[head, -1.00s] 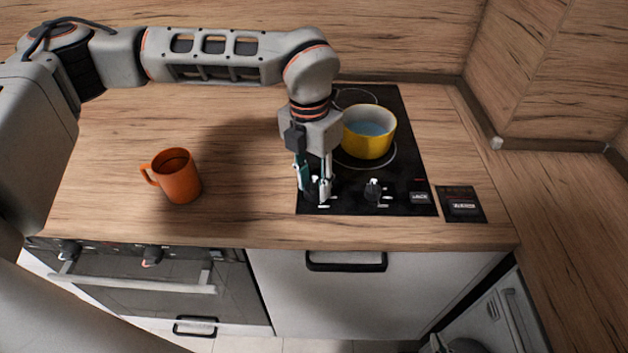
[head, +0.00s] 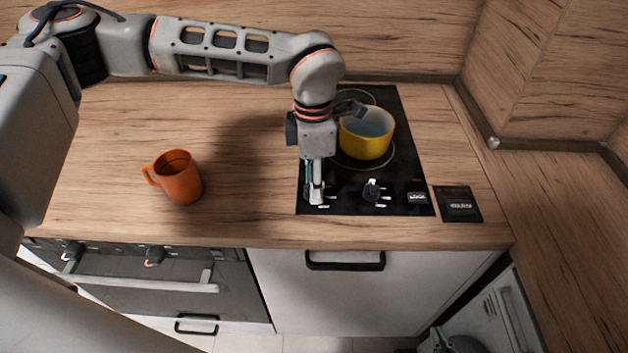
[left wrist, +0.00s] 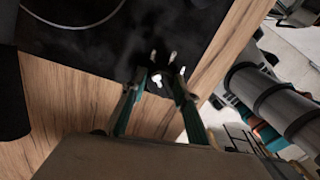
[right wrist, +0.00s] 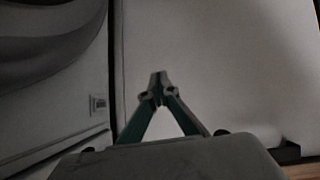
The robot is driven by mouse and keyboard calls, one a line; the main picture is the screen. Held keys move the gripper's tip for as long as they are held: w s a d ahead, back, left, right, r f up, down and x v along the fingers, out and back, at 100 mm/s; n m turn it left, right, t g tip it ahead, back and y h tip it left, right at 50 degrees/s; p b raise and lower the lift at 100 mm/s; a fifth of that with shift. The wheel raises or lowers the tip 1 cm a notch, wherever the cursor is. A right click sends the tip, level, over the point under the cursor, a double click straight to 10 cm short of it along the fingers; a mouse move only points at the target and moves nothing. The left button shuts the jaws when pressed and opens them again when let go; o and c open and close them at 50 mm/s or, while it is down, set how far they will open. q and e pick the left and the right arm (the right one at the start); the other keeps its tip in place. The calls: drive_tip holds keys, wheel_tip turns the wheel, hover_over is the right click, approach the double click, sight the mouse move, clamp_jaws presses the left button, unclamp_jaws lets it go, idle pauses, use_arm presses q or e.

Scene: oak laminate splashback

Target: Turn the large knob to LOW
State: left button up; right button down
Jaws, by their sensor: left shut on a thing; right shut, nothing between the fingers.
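A black cooktop (head: 408,165) is set into the counter, with two dark knobs along its front edge. My left gripper (head: 316,196) points down at the front left corner of the cooktop and is shut on the left knob, which it mostly hides. In the left wrist view the fingertips (left wrist: 162,80) are close together at the knob, with white marks beside them. The right knob (head: 372,188) stands free, with small white marks near it. The label wording around the knobs is too small to read. My right gripper (right wrist: 155,88) is shut and empty, and is outside the head view.
A yellow pot (head: 366,133) with bluish contents stands on the cooktop behind the knobs, close to my left wrist. An orange mug (head: 178,179) stands on the counter to the left. A small dark panel (head: 459,205) lies right of the cooktop. The counter between mug and cooktop is clear.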

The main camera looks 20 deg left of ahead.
use_arm(q)
drive_tip(key=shift+m, duration=0.5)
drive_tip(key=o, duration=1.1)
drive_tip(key=shift+r, duration=0.1)
drive_tip(key=r, duration=1.2)
drive_tip(key=shift+w+a, duration=0.1)
drive_tip(key=shift+w, duration=0.2)
drive_tip(key=shift+s+f, duration=0.1)
drive_tip(key=shift+f, duration=0.05)
